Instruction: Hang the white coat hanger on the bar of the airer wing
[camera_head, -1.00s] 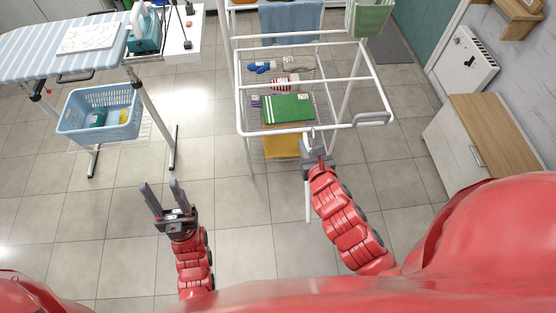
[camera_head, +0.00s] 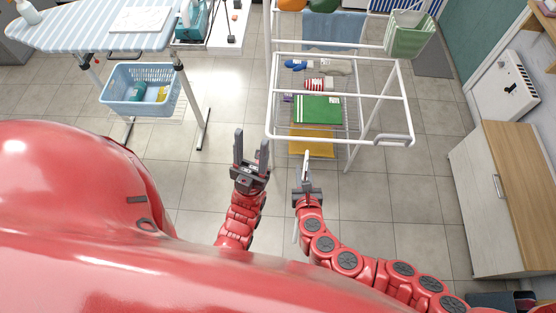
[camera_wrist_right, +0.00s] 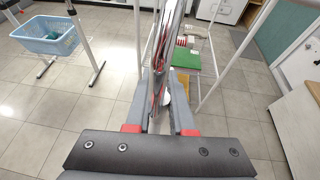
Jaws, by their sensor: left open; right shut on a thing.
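The airer (camera_head: 275,95) is a white rack with its wing spread at the top. The wing's front bar (camera_head: 340,140) runs across the near side, with a small loop at its right end. My right gripper (camera_head: 306,178) is shut on the white coat hanger (camera_head: 306,160), just on the near side of that bar in the picture, with a gap between. The hanger shows only as a thin sliver, and my gripper hides much of it. In the right wrist view a shiny narrow piece (camera_wrist_right: 168,40) rises between the fingers. My left gripper (camera_head: 251,140) is open and empty, left of the right one.
Folded green cloth (camera_head: 318,108) and other items lie on the airer's lower shelf. A green basket (camera_head: 408,40) hangs at its far right. An ironing board (camera_head: 90,28) and blue laundry basket (camera_head: 140,88) stand left. A wooden-topped cabinet (camera_head: 510,180) stands right.

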